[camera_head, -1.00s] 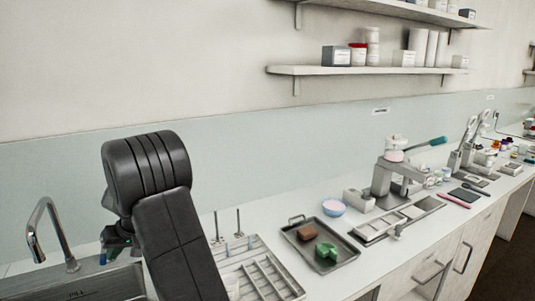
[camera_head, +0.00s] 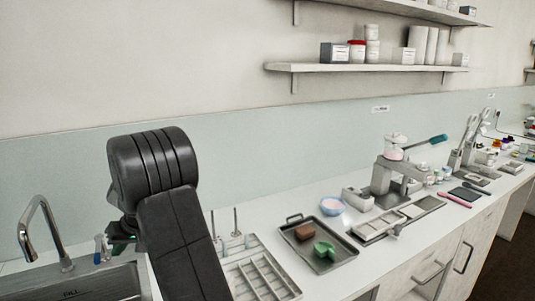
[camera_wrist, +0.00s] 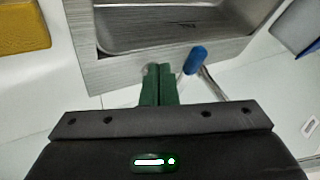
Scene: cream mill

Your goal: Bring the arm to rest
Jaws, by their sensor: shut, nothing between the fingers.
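My arm rises at the left of the head view, with its black elbow above the counter by the sink. My gripper (camera_wrist: 160,85) shows in the wrist view as two green fingers pressed together, with nothing between them. In the head view the gripper is mostly hidden behind my arm. The faucet (camera_head: 40,225) stands to the left of my arm, and its blue-tipped lever (camera_wrist: 194,60) shows just right of the fingers in the wrist view.
A white slotted rack (camera_head: 262,278) stands right of my arm. A yellow block (camera_wrist: 22,25) lies left of the sink. Shelves hang above.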

